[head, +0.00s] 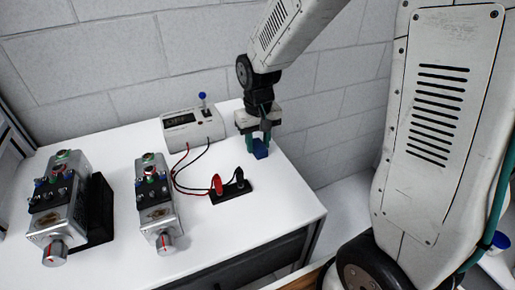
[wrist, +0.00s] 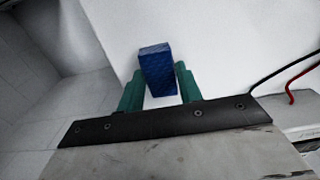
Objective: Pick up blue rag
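The blue rag (head: 261,149) is a small, dark blue, block-shaped piece at the right back part of the white table. In the wrist view the rag (wrist: 157,72) stands between the two green fingers of my gripper (wrist: 160,78). My gripper (head: 258,141) points down at the rag in the head view, with its fingertips on either side of it. The fingers are close to the rag's sides, but I cannot tell whether they press on it. I also cannot tell whether the rag rests on the table or is just clear of it.
A white meter box (head: 193,128) stands behind and left of my gripper. Red and black leads run from it to a black terminal block (head: 231,192) in front. Two grey servo units (head: 157,205) (head: 58,210) stand farther left. The table's right edge (head: 300,182) is near the rag.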

